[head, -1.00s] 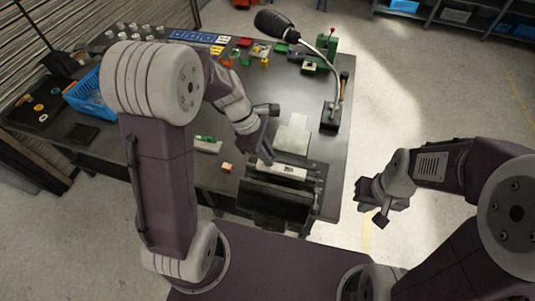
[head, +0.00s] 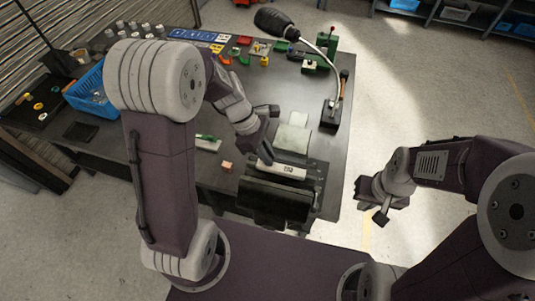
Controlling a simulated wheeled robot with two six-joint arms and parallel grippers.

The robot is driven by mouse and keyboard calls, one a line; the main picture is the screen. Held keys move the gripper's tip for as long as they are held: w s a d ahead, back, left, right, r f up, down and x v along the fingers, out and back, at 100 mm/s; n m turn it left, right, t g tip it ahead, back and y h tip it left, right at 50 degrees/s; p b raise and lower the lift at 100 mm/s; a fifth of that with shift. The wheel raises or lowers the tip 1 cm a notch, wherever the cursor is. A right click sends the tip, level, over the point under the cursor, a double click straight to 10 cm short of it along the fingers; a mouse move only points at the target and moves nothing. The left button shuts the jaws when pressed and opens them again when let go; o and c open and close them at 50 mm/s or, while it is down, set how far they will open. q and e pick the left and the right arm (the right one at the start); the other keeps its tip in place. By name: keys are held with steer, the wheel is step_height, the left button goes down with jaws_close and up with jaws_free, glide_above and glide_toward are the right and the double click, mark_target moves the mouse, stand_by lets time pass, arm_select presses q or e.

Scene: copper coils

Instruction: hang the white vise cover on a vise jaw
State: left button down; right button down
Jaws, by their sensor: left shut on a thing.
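The white vise cover (head: 289,171) is a pale strip with a small dark mark, lying along the top of the dark vise (head: 277,201) at the table's front edge. My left gripper (head: 267,160) is at the cover's left part, shut on it. The fingertips are small and partly hidden, and I cannot tell whether the cover rests on the jaw or is just above it. My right gripper (head: 373,204) is empty, off the table to the right, with its fingers apart.
A pale plate (head: 293,138) lies behind the vise. A small orange block (head: 227,167) and a white tray (head: 208,144) are left of it. A lamp base (head: 331,117) stands at the right edge. A blue bin (head: 91,92) is far left.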

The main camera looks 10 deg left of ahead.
arm_select(q)
steer(key=shift+f, duration=0.2)
stand_by(0.5)
steer(key=c, duration=1.4)
jaws_free()
steer(key=shift+o, duration=0.2)
steer(key=shift+r, duration=0.1)
step_height(320, 180, up, 8)
steer(key=p, duration=0.8)
steer(key=shift+p, duration=0.3)
